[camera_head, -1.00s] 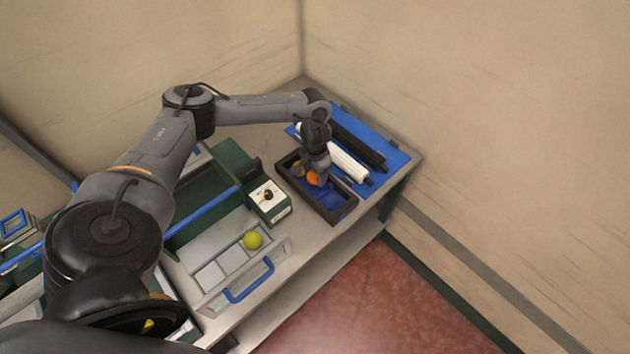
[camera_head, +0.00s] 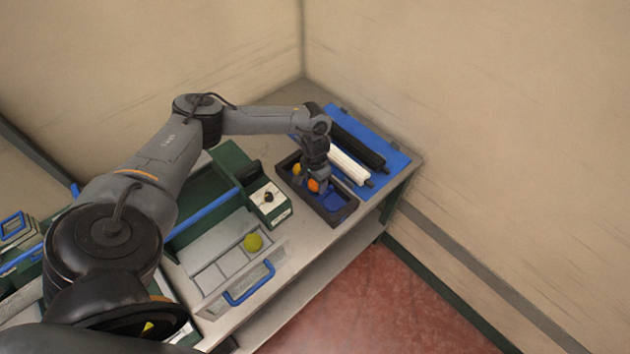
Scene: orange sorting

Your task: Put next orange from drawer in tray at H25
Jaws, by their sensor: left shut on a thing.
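An orange (camera_head: 314,185) is between the fingertips of my left gripper (camera_head: 315,179), which is shut on it. The gripper points down over the dark tray (camera_head: 343,213) with blue inside. Whether the orange touches the tray floor I cannot tell. A second, yellow-orange fruit (camera_head: 297,169) lies in the tray's far left part, beside the gripper. The open drawer (camera_head: 216,296) with a blue handle has several pale compartments and holds one yellow-green fruit (camera_head: 253,242). My right gripper is not in view.
A green box with a white panel and black knob (camera_head: 268,199) stands between drawer and tray. A blue mat (camera_head: 387,149) with a black roller (camera_head: 357,147) and a white roller (camera_head: 348,166) lies behind the tray. The table's front edge drops to red floor.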

